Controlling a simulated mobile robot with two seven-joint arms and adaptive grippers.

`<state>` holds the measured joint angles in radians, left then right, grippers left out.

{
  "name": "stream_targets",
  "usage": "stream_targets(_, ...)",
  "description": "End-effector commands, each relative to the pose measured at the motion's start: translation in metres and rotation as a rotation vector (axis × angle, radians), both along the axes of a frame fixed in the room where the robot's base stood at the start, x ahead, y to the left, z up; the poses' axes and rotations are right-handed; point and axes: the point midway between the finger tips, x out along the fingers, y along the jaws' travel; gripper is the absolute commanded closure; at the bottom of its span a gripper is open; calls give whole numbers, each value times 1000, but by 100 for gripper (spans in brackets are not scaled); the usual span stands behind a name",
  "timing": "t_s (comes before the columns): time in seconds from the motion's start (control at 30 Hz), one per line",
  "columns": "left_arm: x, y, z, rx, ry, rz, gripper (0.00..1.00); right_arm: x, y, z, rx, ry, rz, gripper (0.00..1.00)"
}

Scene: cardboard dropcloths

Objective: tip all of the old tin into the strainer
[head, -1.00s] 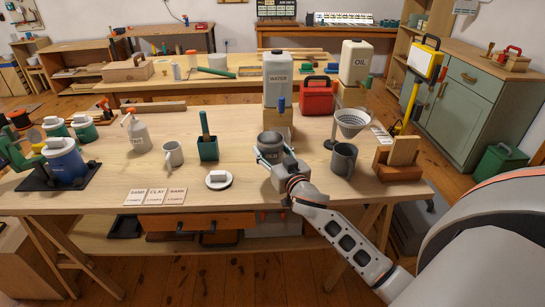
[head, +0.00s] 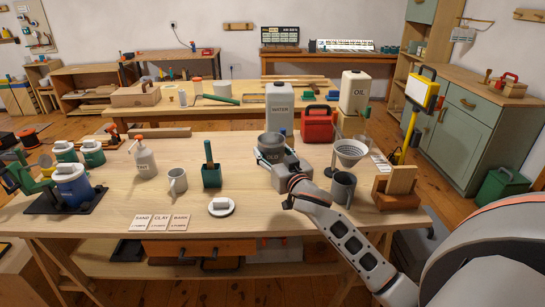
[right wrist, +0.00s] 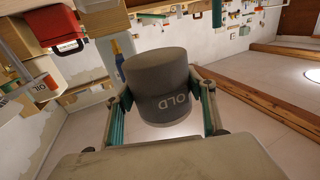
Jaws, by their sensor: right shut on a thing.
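The old tin (head: 270,147), a dark grey cylinder marked OLD, is held in my right gripper (head: 271,157), clear of the table and roughly upright. A grey mug (head: 343,189) is just in front of and below the strainer. My left gripper is not in view.
A white water container (head: 279,105) and a red can (head: 318,123) stand behind the tin. A wooden block stand (head: 397,188) is right of the mug. A white lid (head: 221,207), a green pot (head: 211,176) and a pale mug (head: 177,181) stand to the left.

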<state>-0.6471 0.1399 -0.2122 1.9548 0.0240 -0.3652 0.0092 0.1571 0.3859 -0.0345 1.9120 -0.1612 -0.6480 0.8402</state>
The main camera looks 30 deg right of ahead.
Motion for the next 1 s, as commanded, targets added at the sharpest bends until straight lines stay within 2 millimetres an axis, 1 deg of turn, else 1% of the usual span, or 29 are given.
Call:
stream_targets(0.03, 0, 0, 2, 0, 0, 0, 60, 0, 0, 6, -1, -4, 0, 74)
stream_targets(0.27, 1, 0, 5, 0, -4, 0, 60, 0, 0, 11, 0, -2, 1, 74)
stream_targets(0.37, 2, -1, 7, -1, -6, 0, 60, -4, 6, 8, -2, 1, 8, 74)
stream_targets(0.47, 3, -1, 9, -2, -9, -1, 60, -14, 19, -1, -7, 6, 23, 74)
stream_targets(0.57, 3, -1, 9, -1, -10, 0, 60, -29, 39, -15, -12, 11, 46, 74)
stream_targets(0.67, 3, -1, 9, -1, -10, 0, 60, -51, 64, -29, -18, 13, 75, 74)
stream_targets(0.77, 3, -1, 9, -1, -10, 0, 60, -78, 91, -43, -20, 15, 106, 74)
stream_targets(0.8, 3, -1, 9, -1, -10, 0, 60, -90, 102, -48, -21, 16, 118, 74)
stream_targets(0.9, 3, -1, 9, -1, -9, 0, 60, -121, 127, -55, -19, 14, 146, 74)
stream_targets(1.0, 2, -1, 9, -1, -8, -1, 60, -148, 148, -58, -14, 10, 167, 74)
